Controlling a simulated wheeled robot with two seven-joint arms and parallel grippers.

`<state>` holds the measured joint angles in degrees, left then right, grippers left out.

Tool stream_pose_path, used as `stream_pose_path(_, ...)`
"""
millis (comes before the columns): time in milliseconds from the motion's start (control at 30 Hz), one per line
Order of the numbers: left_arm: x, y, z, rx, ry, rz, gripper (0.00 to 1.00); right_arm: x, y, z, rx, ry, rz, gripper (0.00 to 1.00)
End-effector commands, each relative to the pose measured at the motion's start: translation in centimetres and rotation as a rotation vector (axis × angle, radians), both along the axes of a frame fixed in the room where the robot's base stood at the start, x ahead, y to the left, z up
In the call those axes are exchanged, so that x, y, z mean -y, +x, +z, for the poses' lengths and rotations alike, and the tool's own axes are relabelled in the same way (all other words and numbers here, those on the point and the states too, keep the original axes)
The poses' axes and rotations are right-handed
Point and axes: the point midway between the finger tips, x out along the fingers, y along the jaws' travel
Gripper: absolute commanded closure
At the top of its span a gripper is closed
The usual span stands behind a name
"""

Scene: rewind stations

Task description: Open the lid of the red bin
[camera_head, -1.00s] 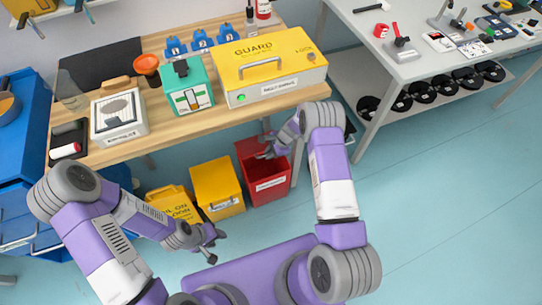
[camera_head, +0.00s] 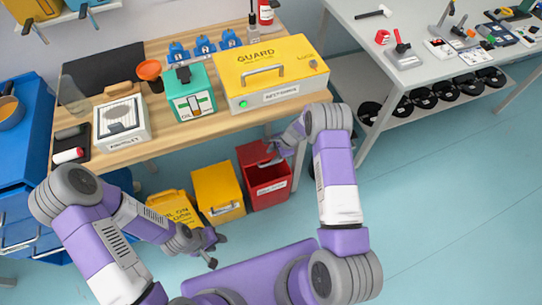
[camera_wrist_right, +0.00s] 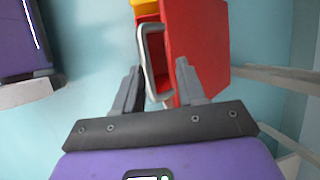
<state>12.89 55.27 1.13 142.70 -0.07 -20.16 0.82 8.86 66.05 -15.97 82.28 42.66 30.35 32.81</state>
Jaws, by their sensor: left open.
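The red bin (camera_head: 269,190) stands on the floor under the wooden bench's front edge, right of a yellow bin. My right gripper (camera_head: 268,158) is at the bin's top. In the right wrist view its fingers (camera_wrist_right: 158,88) are apart, with a grey handle (camera_wrist_right: 145,50) of the red bin (camera_wrist_right: 200,40) reaching between them. They do not appear closed on it. My left gripper (camera_head: 216,250) is open and empty, low in front of the yellow bins.
The wooden bench (camera_head: 175,135) overhangs behind, carrying a yellow guard box (camera_head: 235,85) and other devices. A white table (camera_head: 400,78) with a shelf of black reels stands right. The floor at right is clear.

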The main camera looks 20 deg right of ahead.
Motion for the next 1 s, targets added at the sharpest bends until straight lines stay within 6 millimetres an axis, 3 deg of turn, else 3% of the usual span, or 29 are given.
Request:
stream_pose_path(33, 0.0, 0.0, 0.7, 0.0, 0.0, 0.0, 0.57, 0.5, -0.1, 1.6, 0.003, 0.0, -0.003, 0.6)
stream_pose_path(100, 0.0, 0.0, 1.1, 0.0, 0.0, 0.0, 0.57, 1.6, -0.6, 2.5, 0.0, 0.0, -0.005, 0.6)
stream_pose_path(300, 0.0, 0.0, 1.5, 0.0, 0.0, 0.0, 0.57, 6.3, -2.7, 2.1, 0.0, 0.0, -0.005, 0.6)
stream_pose_path(533, 0.0, 0.0, 1.9, 0.0, 0.0, 0.0, 0.57, 10.2, -4.4, 2.0, 0.0, 0.0, -0.002, 0.6)
stream_pose_path(700, 0.0, 0.0, 2.0, 0.0, 0.0, 0.0, 0.57, 11.5, -5.1, 2.0, 0.0, 0.002, 0.0, 0.6)
stream_pose_path(1000, 0.0, 0.0, 2.0, 0.0, 0.0, 0.0, 0.57, 11.8, -5.2, 1.9, 0.0, 0.001, 0.001, 0.6)
